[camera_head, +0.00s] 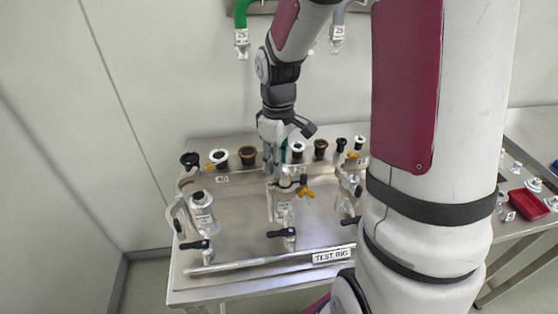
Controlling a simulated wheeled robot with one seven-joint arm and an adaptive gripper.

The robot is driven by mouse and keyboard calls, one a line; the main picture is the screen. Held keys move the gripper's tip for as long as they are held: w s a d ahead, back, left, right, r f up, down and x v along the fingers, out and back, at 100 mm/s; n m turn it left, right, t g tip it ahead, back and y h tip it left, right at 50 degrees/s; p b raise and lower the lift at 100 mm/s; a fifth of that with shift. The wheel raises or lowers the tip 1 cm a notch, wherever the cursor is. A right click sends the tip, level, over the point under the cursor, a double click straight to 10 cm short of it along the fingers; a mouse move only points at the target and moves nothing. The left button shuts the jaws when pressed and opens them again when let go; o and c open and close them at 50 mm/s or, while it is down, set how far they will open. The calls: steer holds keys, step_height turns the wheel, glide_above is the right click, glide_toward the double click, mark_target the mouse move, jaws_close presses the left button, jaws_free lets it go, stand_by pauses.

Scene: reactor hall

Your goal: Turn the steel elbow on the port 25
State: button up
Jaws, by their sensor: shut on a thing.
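My gripper (278,172) points down at the middle of the test rig. It is shut on a steel elbow (281,189) that stands at the middle port. The gripper's body and fingers hide much of the elbow's top and the port behind it. A port label (298,170) beside the fingers is partly covered, and I cannot read its number fully.
The TEST RIG bench (235,240) carries black-handled valves, such as the front left valve (195,245), and a yellow-handled valve (305,193). A row of round ports, including a brown port (247,155), lines the back. A red tray (528,204) lies right. Hoses hang above.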

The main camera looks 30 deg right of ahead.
steer(key=shift+s+a+n+p, duration=0.1)
steer(key=shift+n+p, duration=0.55)
steer(key=shift+n, duration=0.25)
steer(key=shift+s+a+n+p, duration=0.1)
steer(key=shift+n+p, duration=0.55)
steer(key=shift+n, duration=0.25)
steer(key=shift+a+n+p, duration=0.1)
steer(key=shift+n+p, duration=0.25)
steer(key=shift+n, duration=0.15)
steer(key=shift+n, duration=0.4)
steer(key=shift+s+p, duration=0.15)
steer(key=shift+p, duration=0.25)
steer(key=shift+s+a+n+p, duration=0.15)
steer(key=shift+n+p, duration=0.3)
steer(key=shift+n, duration=0.65)
steer(key=o, duration=0.9)
steer(key=shift+o, duration=0.2)
steer(key=shift+r, duration=4)
